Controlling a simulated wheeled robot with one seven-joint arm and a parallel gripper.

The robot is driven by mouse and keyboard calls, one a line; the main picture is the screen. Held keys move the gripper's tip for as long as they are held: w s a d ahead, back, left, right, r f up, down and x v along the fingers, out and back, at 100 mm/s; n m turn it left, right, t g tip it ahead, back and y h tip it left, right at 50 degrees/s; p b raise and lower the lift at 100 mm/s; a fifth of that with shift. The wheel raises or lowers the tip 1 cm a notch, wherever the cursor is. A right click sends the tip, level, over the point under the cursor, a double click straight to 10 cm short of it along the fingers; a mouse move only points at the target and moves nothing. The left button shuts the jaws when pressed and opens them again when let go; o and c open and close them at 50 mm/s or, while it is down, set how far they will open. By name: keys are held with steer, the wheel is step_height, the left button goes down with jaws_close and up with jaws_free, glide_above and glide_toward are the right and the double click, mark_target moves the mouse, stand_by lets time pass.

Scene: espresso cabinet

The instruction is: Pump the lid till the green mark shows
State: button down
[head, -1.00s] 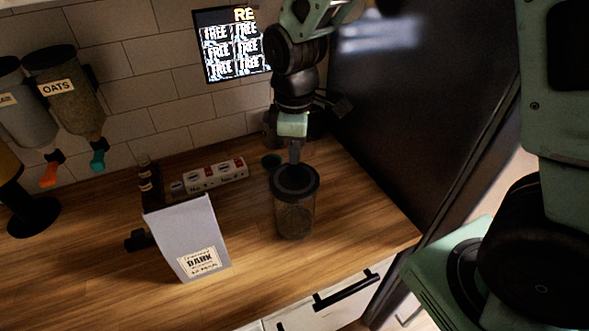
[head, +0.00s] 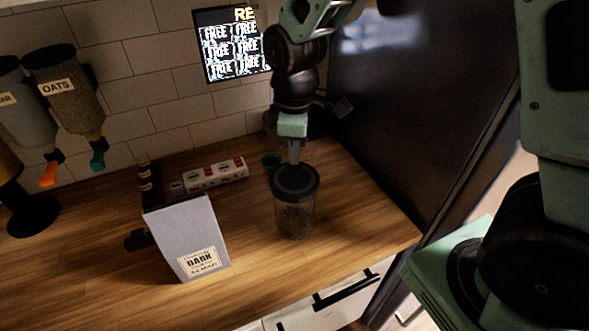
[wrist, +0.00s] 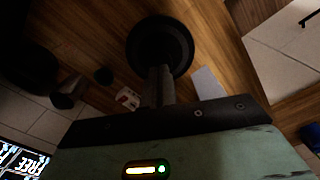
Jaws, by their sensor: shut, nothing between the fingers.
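A clear canister (head: 294,217) with dark contents and a round dark lid (head: 296,181) stands upright on the wooden counter. My gripper (head: 294,160) is shut and points down at the lid from above. In the wrist view the shut fingers (wrist: 158,82) reach over the round lid (wrist: 160,44). I cannot tell whether the fingertips touch the lid or hang just above it. No green mark shows on the lid in either view. A strip of light on my gripper's body in the wrist view glows white, orange and green.
A grey bag labelled DARK (head: 188,238) stands left of the canister. A dark tall panel (head: 420,100) rises to the right. The counter's front right is clear.

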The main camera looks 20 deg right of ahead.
steer(key=shift+f+b, duration=0.8)
steer(key=shift+f, duration=0.5)
steer(key=shift+r, duration=0.2)
steer(key=shift+r+p, duration=3.05)
steer(key=shift+r, duration=0.35)
steer(key=shift+f, duration=0.1)
steer(key=s+a+f+m+b, duration=0.2)
steer(key=s+a+f+b, duration=0.1)
steer(key=s+b, duration=0.4)
steer(key=s+a+f+m+b, duration=0.2)
steer(key=s+f+b, duration=0.3)
steer(key=s, duration=0.8)
steer(key=shift+a+y+b, duration=0.3)
steer(key=shift+a+b, duration=0.35)
steer(key=shift+b, duration=0.35)
